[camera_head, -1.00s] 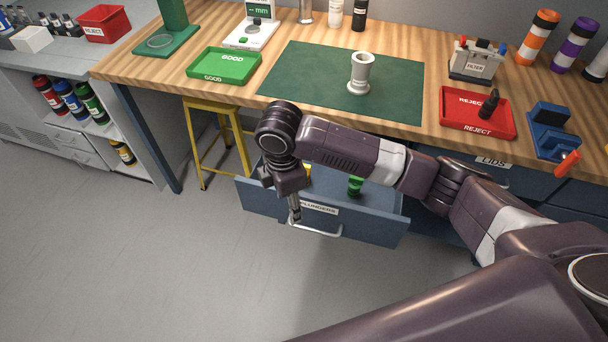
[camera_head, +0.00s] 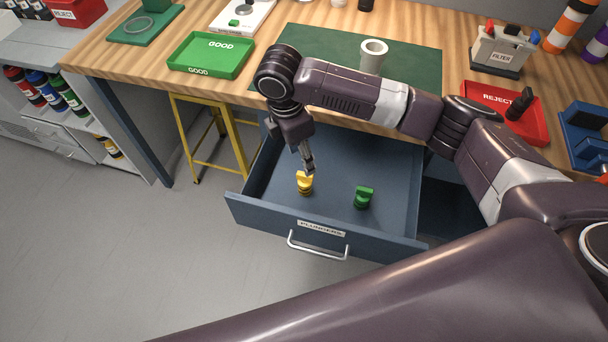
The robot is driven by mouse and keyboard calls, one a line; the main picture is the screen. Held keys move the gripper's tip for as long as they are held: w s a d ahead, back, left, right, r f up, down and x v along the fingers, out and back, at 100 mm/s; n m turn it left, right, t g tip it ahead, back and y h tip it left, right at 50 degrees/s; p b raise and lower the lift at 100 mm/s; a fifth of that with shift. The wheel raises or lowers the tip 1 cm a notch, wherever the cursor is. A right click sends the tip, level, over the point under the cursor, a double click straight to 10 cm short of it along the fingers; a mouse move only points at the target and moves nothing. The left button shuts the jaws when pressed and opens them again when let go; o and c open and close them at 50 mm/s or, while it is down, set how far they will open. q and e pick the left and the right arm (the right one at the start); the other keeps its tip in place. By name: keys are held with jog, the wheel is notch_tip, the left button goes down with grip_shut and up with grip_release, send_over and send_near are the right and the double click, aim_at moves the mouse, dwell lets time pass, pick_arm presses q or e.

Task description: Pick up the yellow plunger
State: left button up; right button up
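The yellow plunger (camera_head: 304,184) stands in the open drawer labelled PLUNGERS (camera_head: 322,229), left of the middle. A green plunger (camera_head: 363,197) stands to its right in the same drawer. My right gripper (camera_head: 309,170) points down over the drawer, its tips right at or just above the top of the yellow plunger. Its fingers look close together, but they are too small to tell whether they are open, shut or touching the plunger. My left gripper is not in view.
The wooden bench edge (camera_head: 214,105) runs behind the drawer. On the bench are a green GOOD tray (camera_head: 210,55), a white tube (camera_head: 373,56) on a green mat (camera_head: 300,45) and a red REJECT tray (camera_head: 505,112). A yellow stool (camera_head: 207,140) stands left of the drawer.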

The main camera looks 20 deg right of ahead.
aim_at(302, 174)
jog(key=f+b, duration=0.5)
jog(key=f, duration=0.1)
jog(key=shift+w+f+b, duration=0.2)
jog(key=shift+b, duration=0.2)
jog(key=shift+d+f, duration=0.1)
jog(key=shift+f, duration=0.3)
jog(key=f, duration=0.6)
jog(key=shift+s+d+f, duration=0.1)
jog(key=shift+s+d, duration=0.15)
jog(key=shift+d, duration=0.15)
jog(key=shift+f, duration=0.4)
jog(key=shift+c, duration=0.2)
grip_shut()
